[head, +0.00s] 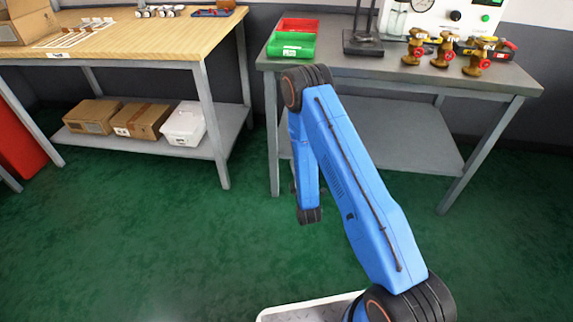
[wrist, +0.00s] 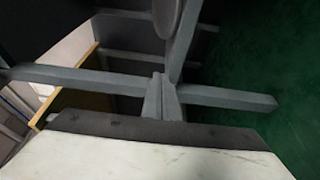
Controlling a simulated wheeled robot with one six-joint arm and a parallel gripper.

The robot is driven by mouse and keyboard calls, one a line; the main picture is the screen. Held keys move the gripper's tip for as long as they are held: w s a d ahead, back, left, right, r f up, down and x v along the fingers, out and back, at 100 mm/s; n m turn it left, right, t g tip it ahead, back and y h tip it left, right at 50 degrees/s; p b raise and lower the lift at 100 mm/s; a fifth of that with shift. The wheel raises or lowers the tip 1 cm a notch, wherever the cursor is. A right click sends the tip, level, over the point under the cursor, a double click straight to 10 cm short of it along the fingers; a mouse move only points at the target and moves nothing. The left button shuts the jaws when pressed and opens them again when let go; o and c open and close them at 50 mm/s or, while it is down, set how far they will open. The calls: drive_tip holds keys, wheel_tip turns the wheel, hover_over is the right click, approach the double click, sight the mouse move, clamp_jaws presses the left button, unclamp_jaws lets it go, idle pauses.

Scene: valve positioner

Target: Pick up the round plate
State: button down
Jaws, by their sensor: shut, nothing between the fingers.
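I cannot make out a round plate for certain in either view. A grey rounded shape (wrist: 168,14) shows at the top edge of the wrist view, cut off by the frame; I cannot tell what it is. My gripper (wrist: 162,80) shows in the wrist view with its two grey fingers together and nothing between them. In the head view my blue arm is folded in front of the grey workbench (head: 490,87), and the gripper itself cannot be made out there.
The workbench carries red (head: 298,25) and green (head: 291,44) bins, a dark stand (head: 362,42), several brass valves (head: 443,50) and a gauge panel (head: 470,17). A wooden table (head: 140,38) stands left, with boxes on its lower shelf. The green floor is clear in front.

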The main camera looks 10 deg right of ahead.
drive_tip(key=w, duration=0.3)
drive_tip(key=w+d, duration=0.1)
drive_tip(key=w, duration=0.2)
drive_tip(key=w+d, duration=0.1)
drive_tip(key=w, duration=0.2)
drive_tip(key=shift+w+d, duration=0.35)
drive_tip(key=shift+d, duration=0.45)
drive_tip(key=shift+w+d, duration=0.2)
drive_tip(key=shift+d, duration=0.65)
drive_tip(key=shift+a, duration=0.1)
